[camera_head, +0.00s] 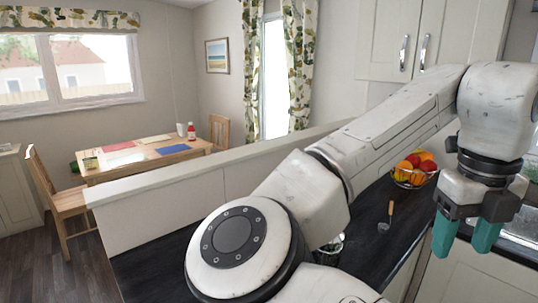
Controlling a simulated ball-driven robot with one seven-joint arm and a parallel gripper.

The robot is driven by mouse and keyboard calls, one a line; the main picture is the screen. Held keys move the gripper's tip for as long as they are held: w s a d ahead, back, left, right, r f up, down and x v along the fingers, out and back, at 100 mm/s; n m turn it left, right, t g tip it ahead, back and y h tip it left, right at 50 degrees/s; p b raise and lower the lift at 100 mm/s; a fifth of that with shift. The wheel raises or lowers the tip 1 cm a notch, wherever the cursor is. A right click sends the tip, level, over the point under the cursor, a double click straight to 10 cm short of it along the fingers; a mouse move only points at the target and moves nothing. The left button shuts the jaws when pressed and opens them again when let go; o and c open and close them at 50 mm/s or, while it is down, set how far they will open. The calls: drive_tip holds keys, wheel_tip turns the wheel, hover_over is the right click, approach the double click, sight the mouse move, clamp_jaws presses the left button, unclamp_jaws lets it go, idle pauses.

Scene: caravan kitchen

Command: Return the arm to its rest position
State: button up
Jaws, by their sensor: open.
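My gripper (467,238) hangs at the right of the view, pointing down, with two teal fingertips apart and nothing between them. It is in front of the counter's edge, near the pale cabinet front. My white arm (385,122) reaches from the bottom middle up to the right and bends down at the wrist. It hides part of the counter.
A dark worktop (372,225) carries a wire bowl of fruit (414,170) and a wooden-handled utensil (387,216). A low partition (190,190) runs behind it. Upper cabinets (430,40) hang at the back right. A dining table (140,158) and chair (62,200) stand beyond.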

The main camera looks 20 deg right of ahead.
drive_tip(key=w+d+f+n+t+h, duration=0.1)
drive_tip(key=w+d+f+n+h, duration=0.1)
drive_tip(key=d+f+n+h, duration=0.75)
drive_tip(key=a+f+n+t+y, duration=0.2)
drive_tip(key=a+f+n+y, duration=0.15)
drive_tip(key=f+n, duration=0.85)
drive_tip(key=s+a+f+n+g+y, duration=0.1)
drive_tip(key=s+a+f+n+y, duration=0.2)
drive_tip(key=s+a+f+n, duration=0.5)
drive_tip(key=s+a+f+n+g+y, duration=0.1)
drive_tip(key=s+a+f+n+y, duration=0.2)
drive_tip(key=s+a+f+n, duration=0.5)
wheel_tip(320, 180, down, 4)
drive_tip(key=a+n, duration=0.2)
drive_tip(key=shift+a+f+y, duration=0.25)
drive_tip(key=shift+a+y, duration=0.05)
drive_tip(key=shift+a, duration=0.1)
